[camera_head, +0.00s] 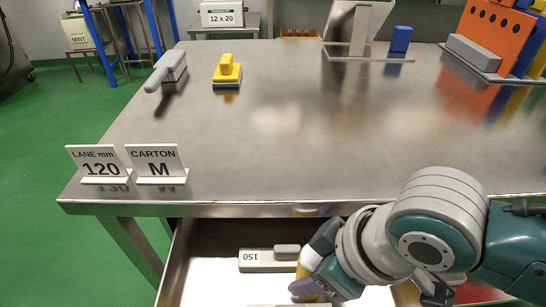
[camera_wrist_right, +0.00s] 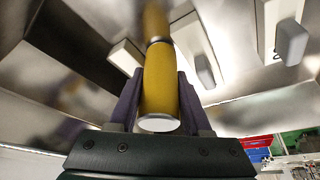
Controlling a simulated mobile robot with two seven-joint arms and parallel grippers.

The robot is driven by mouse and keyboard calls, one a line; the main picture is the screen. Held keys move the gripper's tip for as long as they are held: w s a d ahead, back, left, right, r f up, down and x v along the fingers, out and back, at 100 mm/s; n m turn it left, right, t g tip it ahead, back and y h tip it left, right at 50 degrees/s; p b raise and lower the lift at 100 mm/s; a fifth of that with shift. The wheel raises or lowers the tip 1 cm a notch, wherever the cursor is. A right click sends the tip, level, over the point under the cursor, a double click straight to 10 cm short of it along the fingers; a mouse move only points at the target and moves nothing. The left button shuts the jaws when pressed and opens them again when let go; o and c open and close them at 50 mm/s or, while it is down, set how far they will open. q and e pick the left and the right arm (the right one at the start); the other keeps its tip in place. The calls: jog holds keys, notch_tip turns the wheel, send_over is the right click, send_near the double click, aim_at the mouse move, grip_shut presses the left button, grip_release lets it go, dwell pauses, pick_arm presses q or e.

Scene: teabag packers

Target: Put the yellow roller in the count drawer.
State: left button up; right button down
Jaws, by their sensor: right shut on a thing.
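The yellow roller (camera_wrist_right: 160,85) is held between the two fingers of my right gripper (camera_wrist_right: 157,100). In the head view the right gripper (camera_head: 312,278) reaches down into the open drawer (camera_head: 207,245) below the table's front edge, and a small part of the yellow roller (camera_head: 303,271) shows beside its fingers. The gripper is shut on the roller. Whether the roller touches the drawer floor I cannot tell. Whether this is the count drawer is not marked in view. My left gripper is not in view.
A pale block marked 150 (camera_head: 262,262) with a grey grip lies in the drawer, close left of my gripper. Two signs, LANE mm 120 (camera_head: 100,163) and CARTON M (camera_head: 158,163), stand at the table's front left. A yellow-handled block (camera_head: 227,72) stands farther back. The table middle is clear.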

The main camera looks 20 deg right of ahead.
jog(key=shift+f, duration=0.15)
jog(key=shift+c, duration=1.8)
grip_release()
jog(key=shift+r, duration=0.25)
jog(key=s+d+r+m+p, duration=0.2)
jog(key=s+r+p, duration=0.4)
jog(key=r, duration=0.8)
jog(key=s+d+r+m+h, duration=0.1)
jog(key=s+d+m+h, duration=0.1)
jog(key=s+d, duration=0.3)
jog(key=shift+s+r+m+b, duration=0.15)
jog(key=shift+s+m+b, duration=0.2)
jog(key=shift+m, duration=0.25)
